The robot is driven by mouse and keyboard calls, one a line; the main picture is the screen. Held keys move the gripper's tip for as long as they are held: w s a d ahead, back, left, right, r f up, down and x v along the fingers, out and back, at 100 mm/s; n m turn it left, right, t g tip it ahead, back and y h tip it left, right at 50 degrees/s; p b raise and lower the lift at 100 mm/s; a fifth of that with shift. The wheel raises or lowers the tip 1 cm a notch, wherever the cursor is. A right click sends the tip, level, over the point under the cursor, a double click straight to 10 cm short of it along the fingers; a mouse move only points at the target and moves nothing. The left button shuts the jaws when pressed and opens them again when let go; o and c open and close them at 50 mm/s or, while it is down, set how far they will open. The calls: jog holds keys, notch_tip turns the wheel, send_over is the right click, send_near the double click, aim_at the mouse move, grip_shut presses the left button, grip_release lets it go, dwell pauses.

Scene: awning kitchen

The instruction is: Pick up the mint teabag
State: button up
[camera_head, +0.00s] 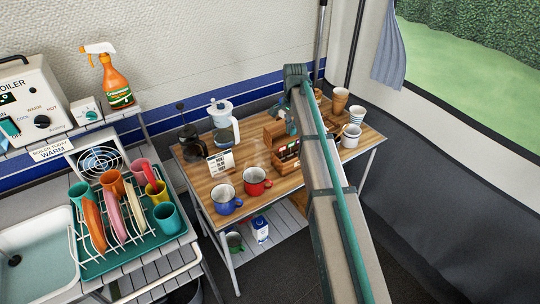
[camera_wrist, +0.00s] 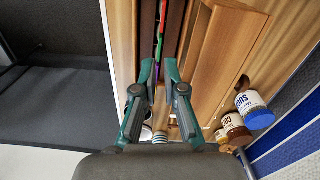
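A wooden tea box (camera_head: 288,165) with its lid up stands on the wooden table (camera_head: 205,185). In the wrist view, the box (camera_wrist: 215,55) shows long slots, one with a narrow row of purple, red and green packet edges (camera_wrist: 160,30). I cannot tell which packet is the mint teabag. My gripper (camera_wrist: 160,64) points at this row, its two teal fingertips parted by a narrow gap at the row's near end. I see nothing clearly held between them. In the head view my arm partly covers the box and my gripper is hard to make out.
Blue mug (camera_head: 227,200) and red mug (camera_head: 256,182) stand in front of the box. Jars (camera_wrist: 253,108) are beside the box in the wrist view.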

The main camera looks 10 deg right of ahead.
aim_at(291, 146)
jog(key=shift+f+m, duration=0.1)
jog(key=shift+m, duration=0.7)
jog(key=shift+d+f+p, duration=0.2)
jog(key=shift+f+p, duration=1.8)
jog(key=shift+f, duration=3.4)
grip_shut()
jog(key=shift+r, duration=0.2)
